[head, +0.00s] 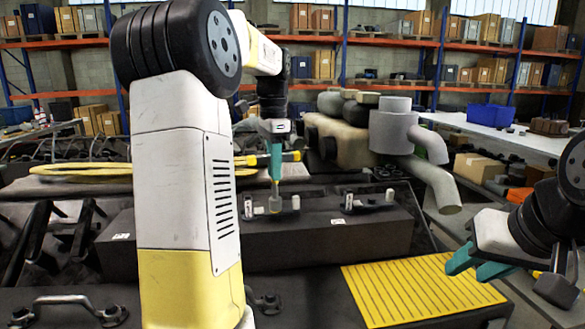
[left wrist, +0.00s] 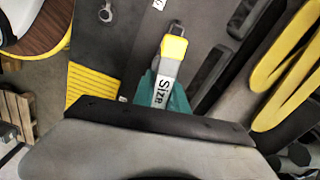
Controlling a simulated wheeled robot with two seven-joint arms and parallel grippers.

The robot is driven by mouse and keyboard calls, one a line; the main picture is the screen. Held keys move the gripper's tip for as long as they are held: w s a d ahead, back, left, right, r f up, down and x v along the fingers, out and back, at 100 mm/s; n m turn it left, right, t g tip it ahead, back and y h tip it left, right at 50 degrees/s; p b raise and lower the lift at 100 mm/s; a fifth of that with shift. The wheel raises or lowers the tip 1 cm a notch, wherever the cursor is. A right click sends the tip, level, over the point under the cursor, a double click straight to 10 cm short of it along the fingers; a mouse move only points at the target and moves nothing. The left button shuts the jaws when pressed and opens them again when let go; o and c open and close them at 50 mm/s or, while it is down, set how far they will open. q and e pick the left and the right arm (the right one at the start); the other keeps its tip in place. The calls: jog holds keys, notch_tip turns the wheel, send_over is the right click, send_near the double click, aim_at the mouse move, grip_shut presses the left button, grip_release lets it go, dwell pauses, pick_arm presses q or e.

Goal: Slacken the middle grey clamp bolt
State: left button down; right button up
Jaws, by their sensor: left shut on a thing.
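My left gripper (head: 275,150) is shut on a tool with a yellow and black handle (head: 291,156), above the dark engine block. The tool's thin shaft points down to a grey clamp bolt (head: 275,204) on the block; tip and bolt overlap in the head view, and I cannot tell whether they are fully seated. In the left wrist view, a tool part with a yellow end and a "Size" label (left wrist: 161,92) shows between the teal fingers. My right gripper (head: 478,264) is open, low at the right, away from the bolts.
A yellow ribbed mat (head: 408,290) lies in front. A grey pipe assembly (head: 398,130) stands behind at the right. A blue bin (head: 491,115) sits on the back table. My left arm hides the block's left part.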

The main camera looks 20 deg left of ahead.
pick_arm(q)
jog(key=n, duration=0.6)
jog(key=shift+r, duration=0.1)
jog(key=n, duration=0.7)
jog(key=shift+n, duration=0.3)
jog(key=c, duration=2.1)
grip_release()
grip_shut()
jog(key=shift+r, duration=1.75)
